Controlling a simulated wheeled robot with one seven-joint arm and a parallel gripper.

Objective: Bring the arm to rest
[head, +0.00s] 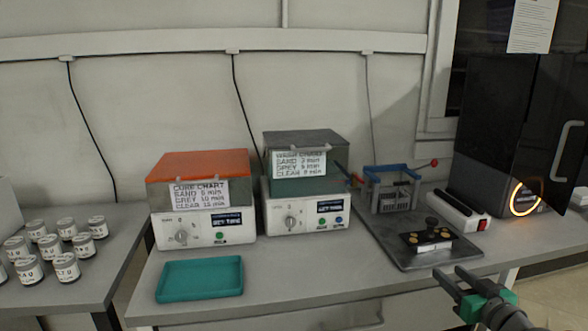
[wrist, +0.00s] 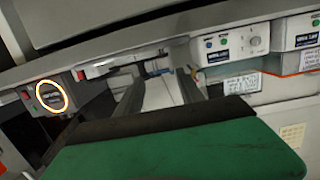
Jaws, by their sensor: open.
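My gripper (head: 459,282) shows at the lower right of the head view, in front of the table's front edge. It is open, and I see nothing between its fingers. In the wrist view, the green and dark body of my gripper fills the lower middle, and its two dark fingers (wrist: 158,93) point away towards the bench. The picture there is tilted, so the machines look upside down.
Several jars (head: 66,267) stand left.

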